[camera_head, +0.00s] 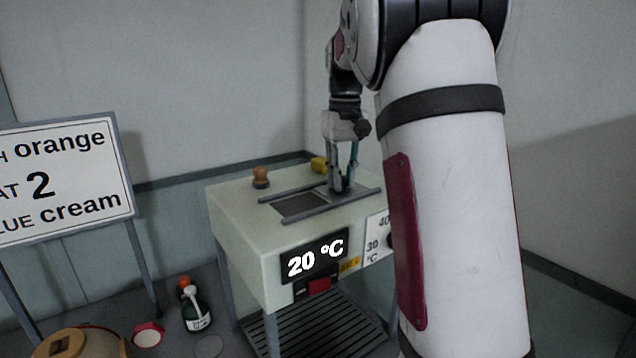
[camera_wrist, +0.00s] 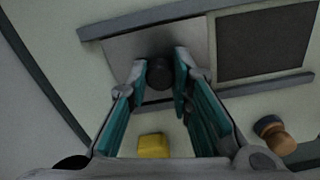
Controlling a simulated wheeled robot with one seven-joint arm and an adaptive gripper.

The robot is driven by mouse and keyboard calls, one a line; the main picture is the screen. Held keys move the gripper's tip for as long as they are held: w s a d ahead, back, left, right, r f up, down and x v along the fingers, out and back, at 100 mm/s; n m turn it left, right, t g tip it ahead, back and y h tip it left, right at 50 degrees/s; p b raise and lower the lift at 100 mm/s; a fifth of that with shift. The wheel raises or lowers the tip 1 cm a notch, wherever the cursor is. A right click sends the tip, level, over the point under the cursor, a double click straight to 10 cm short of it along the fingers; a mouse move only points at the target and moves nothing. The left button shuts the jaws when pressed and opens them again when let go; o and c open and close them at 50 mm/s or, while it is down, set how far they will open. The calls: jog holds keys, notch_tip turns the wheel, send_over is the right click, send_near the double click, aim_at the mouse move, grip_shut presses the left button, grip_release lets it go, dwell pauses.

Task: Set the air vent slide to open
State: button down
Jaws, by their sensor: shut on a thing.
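The air vent slide is a light grey plate (camera_wrist: 122,48) with a dark round knob (camera_wrist: 160,72), set between two grey rails on top of the white machine (camera_head: 240,230). My gripper (camera_head: 341,186) reaches down onto the slide at the right part of the rails, and in the wrist view its teal-padded fingers (camera_wrist: 160,74) are shut on the knob from both sides. The dark vent grille (camera_head: 302,205) lies uncovered beside the plate; it also shows in the wrist view (camera_wrist: 265,42). In the head view the fingers mostly hide the knob.
A yellow block (camera_head: 318,164) and a brown knob-like piece (camera_head: 261,178) stand on the machine top behind the rails. The machine front has a display (camera_head: 315,262) reading 20 °C and a red part (camera_head: 319,286). A dark bottle (camera_head: 195,312) stands on the floor left; a sign (camera_head: 65,180) stands behind.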

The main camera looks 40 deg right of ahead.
aim_at(346, 177)
jog(key=shift+d+r, duration=0.1)
jog(key=shift+d, duration=0.45)
jog(key=c, duration=1.4)
grip_release()
jog(key=shift+d, duration=0.1)
notch_tip(346, 177, up, 12)
jog(key=shift+f, duration=0.1)
